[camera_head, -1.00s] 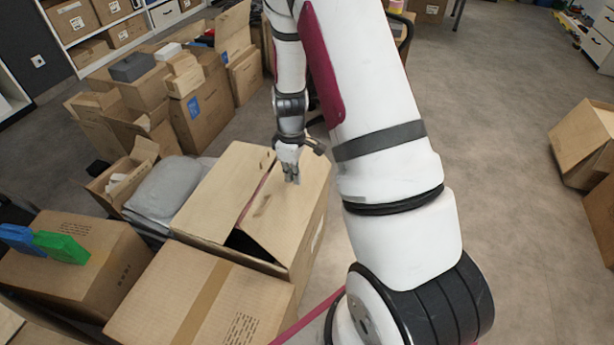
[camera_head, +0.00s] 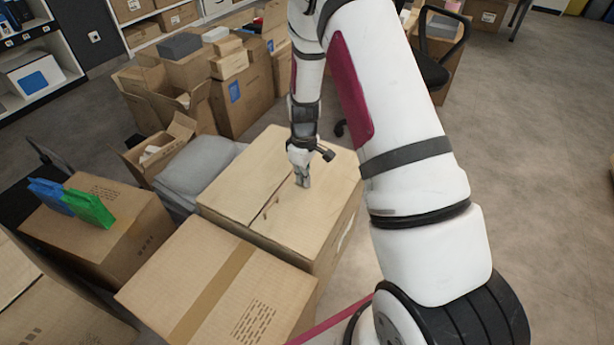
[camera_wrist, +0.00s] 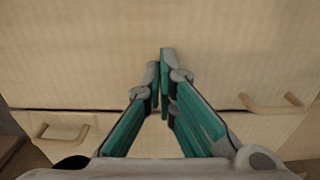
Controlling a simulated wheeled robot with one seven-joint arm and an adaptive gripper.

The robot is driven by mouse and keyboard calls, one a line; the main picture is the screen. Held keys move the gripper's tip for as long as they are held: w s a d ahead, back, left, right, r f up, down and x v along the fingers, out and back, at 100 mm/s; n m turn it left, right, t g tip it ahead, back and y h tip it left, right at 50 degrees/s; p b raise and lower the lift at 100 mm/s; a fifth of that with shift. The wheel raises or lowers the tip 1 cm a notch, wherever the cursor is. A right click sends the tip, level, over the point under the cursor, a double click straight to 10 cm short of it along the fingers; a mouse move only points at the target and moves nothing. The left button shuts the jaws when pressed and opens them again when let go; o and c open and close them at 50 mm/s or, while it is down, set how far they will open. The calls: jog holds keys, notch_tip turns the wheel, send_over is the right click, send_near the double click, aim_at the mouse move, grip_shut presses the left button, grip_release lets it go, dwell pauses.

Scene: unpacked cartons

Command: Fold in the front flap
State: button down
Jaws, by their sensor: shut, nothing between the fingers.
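The carton (camera_head: 240,185) stands in the middle of the head view, behind a taped box. Its top flaps lie down nearly flat, with a narrow seam between them. My gripper (camera_head: 303,182) is shut and empty, pointing down at the right-hand flap (camera_head: 325,200) near the seam. In the wrist view the shut fingertips (camera_wrist: 160,65) are over the flap's cardboard, and the seam runs across below them. Small raised tabs (camera_wrist: 270,102) show along the seam. I cannot tell whether the fingertips touch the flap.
A taped closed box (camera_head: 215,285) stands close in front of the carton. A grey bag (camera_head: 197,172) lies to its left. A box at the left carries blue and green items (camera_head: 88,207). Several cartons crowd the back left. Floor to the right is clear.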

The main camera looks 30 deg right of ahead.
notch_tip(320, 180, up, 11)
jog(key=p, duration=0.7)
jog(key=shift+r, duration=0.15)
